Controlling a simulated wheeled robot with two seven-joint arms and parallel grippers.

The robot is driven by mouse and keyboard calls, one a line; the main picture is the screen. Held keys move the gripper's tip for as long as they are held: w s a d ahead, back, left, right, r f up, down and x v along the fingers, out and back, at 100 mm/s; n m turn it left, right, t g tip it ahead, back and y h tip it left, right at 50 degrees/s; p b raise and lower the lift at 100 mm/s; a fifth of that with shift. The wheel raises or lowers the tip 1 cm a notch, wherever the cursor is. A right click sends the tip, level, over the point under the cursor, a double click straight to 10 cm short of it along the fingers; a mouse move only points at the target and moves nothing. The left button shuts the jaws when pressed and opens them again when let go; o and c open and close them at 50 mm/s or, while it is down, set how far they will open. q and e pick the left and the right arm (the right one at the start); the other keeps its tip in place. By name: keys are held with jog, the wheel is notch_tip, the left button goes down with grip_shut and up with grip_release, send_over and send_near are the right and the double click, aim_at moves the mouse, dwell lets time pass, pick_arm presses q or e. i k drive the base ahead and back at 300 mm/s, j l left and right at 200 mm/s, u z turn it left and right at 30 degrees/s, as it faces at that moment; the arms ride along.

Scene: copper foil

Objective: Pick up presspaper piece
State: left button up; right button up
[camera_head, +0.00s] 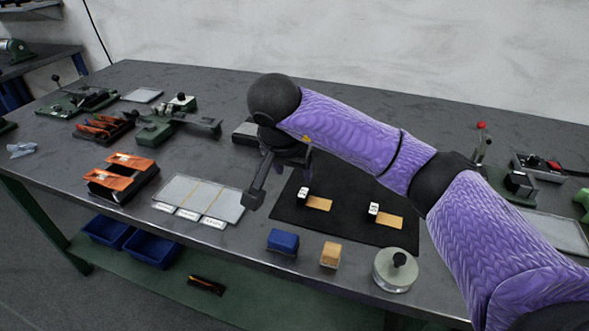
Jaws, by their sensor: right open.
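Two small tan flat pieces, which look like presspaper, lie on the black mat (345,232). The left tan piece (319,204) and the right tan piece (390,222) each have a small white block with dark marks at their left end. My right gripper (278,185) is open and empty, above the table near the mat's left edge. It is to the left of the left tan piece and apart from it. One finger hangs beside the pale tray (178,187), which has thin yellowish dividing lines and white labels along its front. My left gripper is not in view.
A blue block (283,241), a wooden block (330,255) and a round grey weight with a black knob (395,272) stand along the front edge. An orange-topped fixture (122,177) and green tools (160,128) are at left. My right arm covers the mat's back right.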

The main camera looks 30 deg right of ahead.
aim_at(374, 216)
jog(key=z, duration=1.6)
